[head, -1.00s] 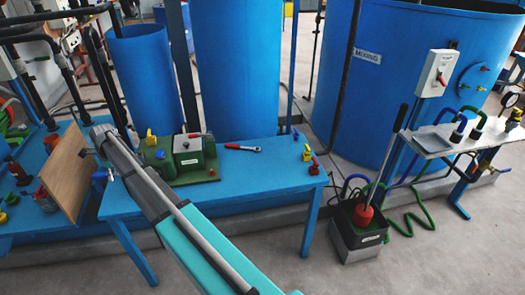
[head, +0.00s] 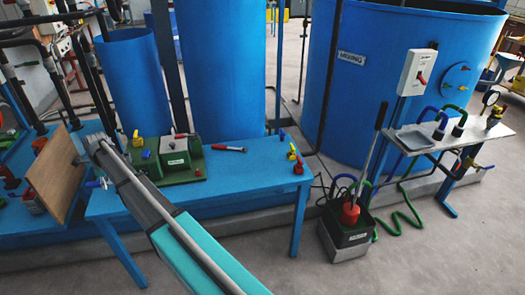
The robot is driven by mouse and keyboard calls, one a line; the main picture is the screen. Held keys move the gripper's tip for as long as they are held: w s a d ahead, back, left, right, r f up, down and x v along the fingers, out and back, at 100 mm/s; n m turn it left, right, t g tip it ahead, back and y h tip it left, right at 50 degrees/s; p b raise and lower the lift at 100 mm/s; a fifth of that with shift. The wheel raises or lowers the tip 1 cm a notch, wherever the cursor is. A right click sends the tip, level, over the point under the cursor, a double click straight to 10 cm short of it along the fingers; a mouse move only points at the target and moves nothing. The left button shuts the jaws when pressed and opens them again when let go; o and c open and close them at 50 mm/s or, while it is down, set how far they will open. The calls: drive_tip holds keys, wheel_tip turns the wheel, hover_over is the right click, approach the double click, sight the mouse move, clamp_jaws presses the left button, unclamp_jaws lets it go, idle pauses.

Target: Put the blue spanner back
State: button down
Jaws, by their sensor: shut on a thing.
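My gripper (head: 79,160) is small and dark at the far end of my arm, at the right edge of an upright, tilted brown board (head: 55,178) over the left of the benches. It is shut on a slim thing, taken to be the blue spanner (head: 103,182), of which only a small blue and pale piece shows just below the gripper. The rest of it is too small or hidden to make out. I cannot tell whether it touches the board. A red-handled spanner (head: 229,149) lies on the blue table (head: 240,175).
A green machine (head: 175,160) stands on the table beside my arm. Small yellow and red valves (head: 295,160) stand at its right end. Large blue tanks (head: 222,70) rise behind. A pump box (head: 345,235) with a tall lever stands on the floor. The table's middle right is clear.

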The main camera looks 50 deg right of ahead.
drive_tip(key=shift+s+a+f+b, duration=0.1)
drive_tip(key=shift+f+b, duration=0.4)
wheel_tip(320, 180, down, 5)
drive_tip(key=b, duration=0.4)
drive_tip(key=shift+b, duration=0.4)
drive_tip(key=shift+r, duration=0.1)
drive_tip(key=shift+a, duration=0.1)
